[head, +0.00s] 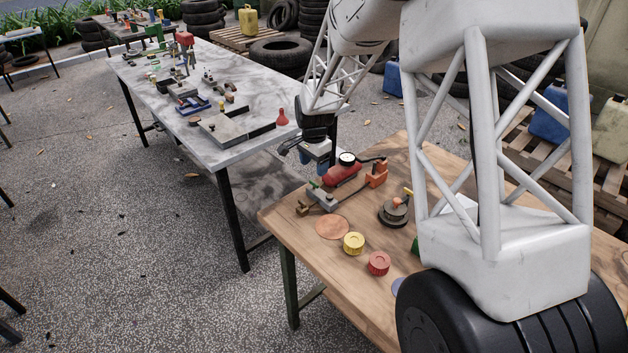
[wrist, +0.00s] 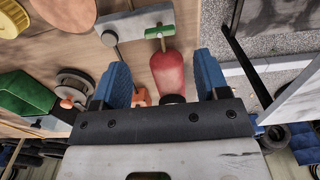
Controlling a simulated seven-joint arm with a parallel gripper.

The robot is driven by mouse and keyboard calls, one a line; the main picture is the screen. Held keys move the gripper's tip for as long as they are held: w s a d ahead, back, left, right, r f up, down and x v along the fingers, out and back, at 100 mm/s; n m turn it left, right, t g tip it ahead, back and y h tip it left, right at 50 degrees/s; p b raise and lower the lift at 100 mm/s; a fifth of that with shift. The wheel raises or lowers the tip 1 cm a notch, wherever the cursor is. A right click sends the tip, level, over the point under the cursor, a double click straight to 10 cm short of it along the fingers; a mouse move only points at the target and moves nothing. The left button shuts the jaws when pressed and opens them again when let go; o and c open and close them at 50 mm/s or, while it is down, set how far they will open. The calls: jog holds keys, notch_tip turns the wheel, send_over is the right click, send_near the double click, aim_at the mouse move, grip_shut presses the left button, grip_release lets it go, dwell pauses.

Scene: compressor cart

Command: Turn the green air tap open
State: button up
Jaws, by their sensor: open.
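A green tap handle (wrist: 160,32) is a short bar across a thin stem at the end of the red tank (wrist: 172,72) in the wrist view. A grey block (wrist: 126,27) with a small green part lies left of it. In the head view the red tank (head: 341,176) lies on the wooden table with a round gauge (head: 347,159) on top, and green shows at the grey block (head: 322,198). My gripper (wrist: 163,62) is open and empty, its blue fingers either side of the red tank in the picture. It also shows above the table in the head view (head: 314,164). Contact cannot be told.
The wooden table (head: 290,222) also holds an orange part (head: 376,174), a dark round base (head: 393,212), a copper disc (head: 332,227), a yellow cap (head: 354,243) and a red cap (head: 378,263). A cluttered grey table (head: 235,155) stands behind at left.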

aim_at(314, 182)
jog(key=shift+f, duration=3.25)
jog(key=c, duration=0.9)
